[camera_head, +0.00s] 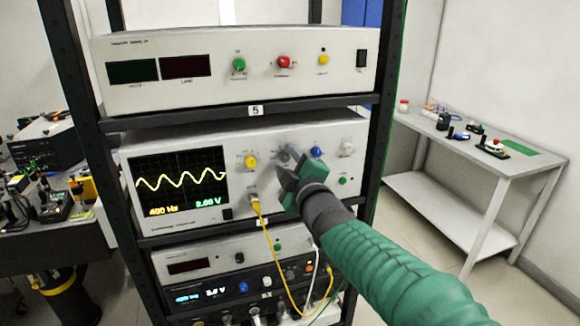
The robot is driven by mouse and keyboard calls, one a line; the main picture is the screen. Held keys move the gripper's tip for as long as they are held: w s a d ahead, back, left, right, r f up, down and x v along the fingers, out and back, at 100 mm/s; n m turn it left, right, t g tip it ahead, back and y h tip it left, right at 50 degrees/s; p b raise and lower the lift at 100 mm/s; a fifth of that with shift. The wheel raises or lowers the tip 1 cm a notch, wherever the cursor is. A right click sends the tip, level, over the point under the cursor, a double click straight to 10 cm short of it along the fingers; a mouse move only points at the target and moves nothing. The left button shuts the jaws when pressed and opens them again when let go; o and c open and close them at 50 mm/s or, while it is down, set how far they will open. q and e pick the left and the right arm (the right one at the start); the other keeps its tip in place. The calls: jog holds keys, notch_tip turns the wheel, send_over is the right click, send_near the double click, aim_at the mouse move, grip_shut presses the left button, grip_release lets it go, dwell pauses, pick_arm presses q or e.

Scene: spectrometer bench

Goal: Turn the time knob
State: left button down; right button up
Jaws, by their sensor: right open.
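An oscilloscope (290,203) stands on the middle rack shelf, its screen showing a yellow wave, "400 Hz" and "2.00 V". Its front has a yellow knob (251,162), a blue knob (316,152) and a white knob (347,147). The labels are too small to read, so I cannot tell which one is the time knob. My right gripper (284,158) is open at the panel, its fingertips between the yellow and blue knobs and just left of the blue one. The gripper hides part of the panel there. My left gripper is not in view.
A power supply (220,85) stands on the shelf above, and more instruments (190,265) stand below. A yellow cable (264,235) hangs from the oscilloscope's front. Dark rack posts (385,100) flank the panel. A white side table (500,165) stands at right.

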jog(key=shift+s+d+f, duration=0.1)
jog(key=shift+s+d, duration=0.05)
jog(key=shift+s, duration=0.2)
jog(key=b+v, duration=0.3)
jog(key=v, duration=1.3)
jog(key=shift+b, duration=0.3)
jog(key=s+d+f+m+g+h+p, duration=0.15)
jog(key=d+f+m+g, duration=0.25)
jog(key=f, duration=0.8)
jog(key=s+d+f+m+g+h+p, duration=0.1)
jog(key=s+d+f+m+g+h, duration=0.3)
jog(key=f, duration=0.9)
jog(key=s+d+f+m+g, duration=0.3)
jog(key=s+f+m, duration=0.1)
jog(key=s+f, duration=0.2)
jog(key=s+d+f+m+g+p, duration=0.1)
jog(key=s+d+f+m+g, duration=0.2)
jog(key=s+f, duration=0.4)
jog(key=shift+d+m+g, duration=0.3)
jog(key=shift+d+m, duration=0.05)
jog(key=shift+m, duration=0.15)
